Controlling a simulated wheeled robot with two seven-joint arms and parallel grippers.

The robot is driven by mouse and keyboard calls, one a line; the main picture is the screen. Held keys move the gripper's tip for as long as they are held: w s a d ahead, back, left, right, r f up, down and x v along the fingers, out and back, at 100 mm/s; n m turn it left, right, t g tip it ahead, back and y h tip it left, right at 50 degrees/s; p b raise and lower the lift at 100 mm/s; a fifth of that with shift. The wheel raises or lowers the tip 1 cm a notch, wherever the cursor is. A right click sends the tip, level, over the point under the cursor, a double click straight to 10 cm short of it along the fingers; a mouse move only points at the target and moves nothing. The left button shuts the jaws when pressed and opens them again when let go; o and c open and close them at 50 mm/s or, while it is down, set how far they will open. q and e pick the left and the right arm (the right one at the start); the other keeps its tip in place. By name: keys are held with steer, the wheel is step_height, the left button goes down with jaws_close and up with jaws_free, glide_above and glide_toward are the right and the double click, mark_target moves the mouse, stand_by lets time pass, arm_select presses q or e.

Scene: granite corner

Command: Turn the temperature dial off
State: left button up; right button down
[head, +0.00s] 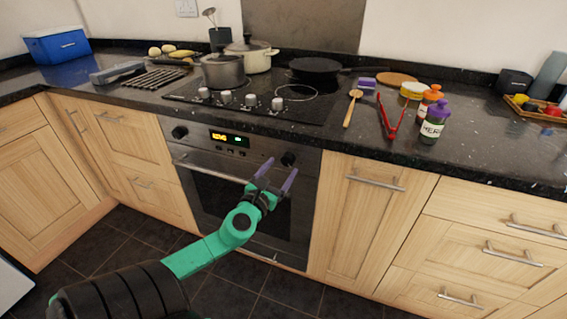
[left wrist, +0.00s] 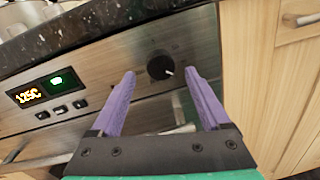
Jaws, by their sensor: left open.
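The oven (head: 225,205) has a steel front panel with two black dials and a lit display (head: 228,138). The right dial (head: 288,159) is black and round; in the left wrist view the same dial (left wrist: 160,65) has a white mark pointing to the lower right. The display in the left wrist view (left wrist: 40,90) seems to read 125C. The left dial (head: 179,132) is at the panel's other end. My left gripper (head: 278,172) has purple fingers, open and empty, just in front of the right dial. In the left wrist view the fingertips (left wrist: 160,76) flank the dial without visibly gripping it. My right gripper is not in view.
The dark counter edge (head: 330,140) overhangs the panel just above the dial. The oven handle (left wrist: 175,130) runs below it. Several hob knobs (head: 251,101) stand on the cooktop. Pots, red tongs (head: 388,118) and bottles are on the counter. The floor in front is clear.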

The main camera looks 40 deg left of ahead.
mark_target(288, 160)
arm_select(q)
steer(key=shift+x, duration=1.15)
jaws_close()
